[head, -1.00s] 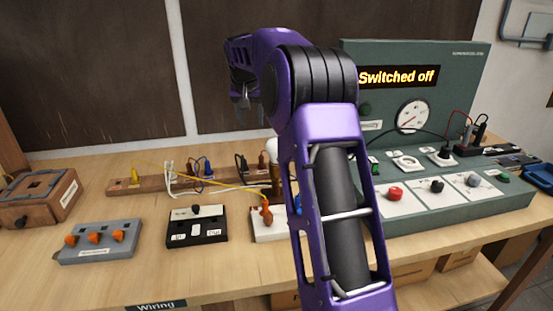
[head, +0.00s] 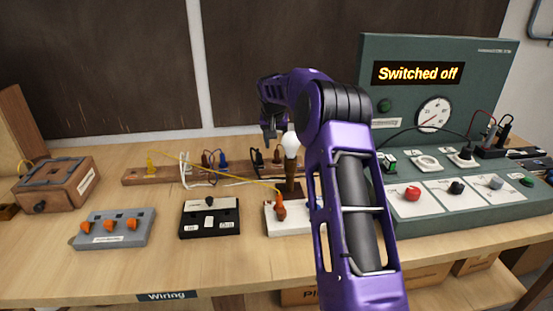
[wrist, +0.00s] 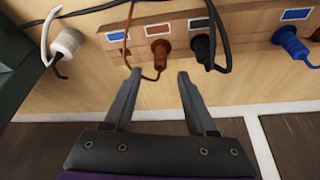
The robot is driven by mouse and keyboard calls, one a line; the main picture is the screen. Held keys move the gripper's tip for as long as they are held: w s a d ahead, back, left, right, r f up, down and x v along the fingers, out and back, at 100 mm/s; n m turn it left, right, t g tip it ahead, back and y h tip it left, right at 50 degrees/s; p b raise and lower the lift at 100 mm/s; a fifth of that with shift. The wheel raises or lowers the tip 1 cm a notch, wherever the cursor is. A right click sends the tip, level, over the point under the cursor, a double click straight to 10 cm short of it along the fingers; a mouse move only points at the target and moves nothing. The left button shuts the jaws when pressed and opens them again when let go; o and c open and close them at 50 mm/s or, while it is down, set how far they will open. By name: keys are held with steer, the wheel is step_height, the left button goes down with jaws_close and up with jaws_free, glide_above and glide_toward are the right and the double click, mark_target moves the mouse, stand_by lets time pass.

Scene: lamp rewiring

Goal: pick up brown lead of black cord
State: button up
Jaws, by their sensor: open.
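My gripper (wrist: 158,74) is open and empty in the wrist view. Its two fingertips point at the wooden terminal rail (wrist: 265,26). The brown lead's plug (wrist: 160,52) sits at the rail below a brown label, just beyond and between the fingertips. Its thin brown wire loops back between the fingertips and runs up past the left one. A black plug (wrist: 203,48) sits just right of it, beyond the right fingertip, with a dark cord curving around it. In the head view, my gripper (head: 270,134) hangs above the rail's right part, near the brown plug (head: 276,156).
A blue plug (wrist: 290,45) is at the right in the wrist view, and a white cord end (wrist: 67,42) at the left. In the head view, a lamp bulb (head: 291,144) stands close to my gripper. A green panel (head: 480,115) reads "Switched off".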

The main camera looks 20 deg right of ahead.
mark_target(276, 151)
steer(key=x, duration=0.5)
steer(key=shift+s+a+f, duration=0.2)
steer(key=shift+s, duration=0.1)
jaws_close()
